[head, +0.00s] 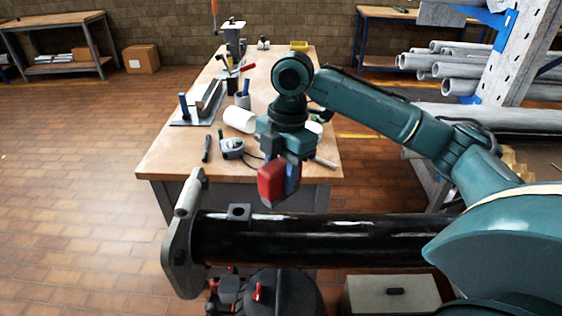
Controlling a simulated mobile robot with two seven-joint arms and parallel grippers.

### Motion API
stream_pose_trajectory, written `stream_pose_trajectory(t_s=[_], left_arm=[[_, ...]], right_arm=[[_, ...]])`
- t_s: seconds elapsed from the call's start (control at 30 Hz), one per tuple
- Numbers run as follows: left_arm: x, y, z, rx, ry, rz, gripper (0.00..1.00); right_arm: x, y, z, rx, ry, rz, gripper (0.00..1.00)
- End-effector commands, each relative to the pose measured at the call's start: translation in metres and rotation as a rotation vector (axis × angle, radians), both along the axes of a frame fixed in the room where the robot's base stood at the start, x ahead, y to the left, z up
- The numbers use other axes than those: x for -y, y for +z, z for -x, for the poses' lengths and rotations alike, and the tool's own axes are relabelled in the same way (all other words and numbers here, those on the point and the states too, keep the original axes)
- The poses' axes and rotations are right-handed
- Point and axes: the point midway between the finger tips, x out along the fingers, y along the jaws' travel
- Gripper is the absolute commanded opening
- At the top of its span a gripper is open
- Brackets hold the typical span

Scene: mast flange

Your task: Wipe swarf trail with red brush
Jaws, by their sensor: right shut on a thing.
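My right gripper (284,172) hangs down from the teal arm that comes in from the right. It is shut on the red brush (271,184), which shows as a red block with a grey lower part. The brush is over the left part of a black pipe (320,240), close to its upper edge; I cannot tell whether it touches. The pipe lies across the view and ends at a grey flange plate (181,250) on the left. Pale streaks run along the pipe's top; I cannot tell swarf from shine. My left gripper is out of view.
Behind the pipe is a wooden workbench (176,162) with a tape measure (232,148), a white roll (239,120) and tools. A rack of grey pipes (440,62) stands at the right. A grey box (392,294) is below the pipe.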

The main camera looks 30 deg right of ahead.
Motion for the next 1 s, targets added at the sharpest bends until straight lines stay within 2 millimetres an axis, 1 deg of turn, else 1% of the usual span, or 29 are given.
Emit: stream_pose_trajectory(t_s=[0.13, 0.3, 1.0], left_arm=[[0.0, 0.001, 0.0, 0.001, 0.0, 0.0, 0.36], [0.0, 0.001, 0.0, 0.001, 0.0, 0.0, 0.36], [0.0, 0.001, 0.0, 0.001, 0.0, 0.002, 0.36]], right_arm=[[0.0, 0.015, -0.001, 0.003, -0.004, -0.001, 0.11], [0.0, 0.024, -0.001, 0.002, -0.007, -0.001, 0.11], [0.0, 0.025, -0.001, 0.001, -0.008, 0.0, 0.11]])
